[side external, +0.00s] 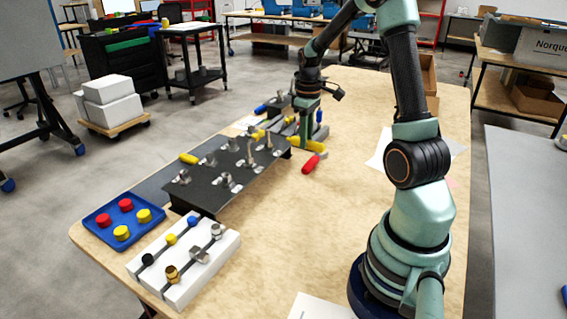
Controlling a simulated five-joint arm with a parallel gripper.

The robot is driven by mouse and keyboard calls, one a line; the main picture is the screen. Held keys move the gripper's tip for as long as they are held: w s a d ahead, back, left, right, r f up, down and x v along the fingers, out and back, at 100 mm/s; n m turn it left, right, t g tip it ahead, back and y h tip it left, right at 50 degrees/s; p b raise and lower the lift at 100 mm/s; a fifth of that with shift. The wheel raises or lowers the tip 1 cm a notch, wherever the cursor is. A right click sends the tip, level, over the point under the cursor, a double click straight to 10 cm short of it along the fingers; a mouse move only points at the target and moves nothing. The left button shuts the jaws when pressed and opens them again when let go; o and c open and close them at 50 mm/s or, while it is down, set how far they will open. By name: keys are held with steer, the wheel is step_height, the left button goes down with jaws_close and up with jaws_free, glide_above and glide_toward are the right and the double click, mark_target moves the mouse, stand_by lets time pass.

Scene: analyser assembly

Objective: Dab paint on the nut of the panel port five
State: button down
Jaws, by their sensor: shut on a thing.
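A black raised panel (232,187) stands left of the middle of the table. Several silver ports with nuts stand on it in rows; I cannot tell which one is port five. My gripper (305,141) points down beyond the panel's far right end. Its teal fingers are shut on a yellow rod-like tool (312,146), low over the table. The tool lies about level, and its tip is too small to make out. I see no clear paint mark on any nut.
More tools lie behind the panel. A blue tray (108,237) with red and yellow caps and a white block (216,261) with fittings stand at front left. The table's middle is clear.

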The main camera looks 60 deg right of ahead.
step_height(320, 180, up, 7)
steer(key=shift+f, duration=0.2)
stand_by(0.5)
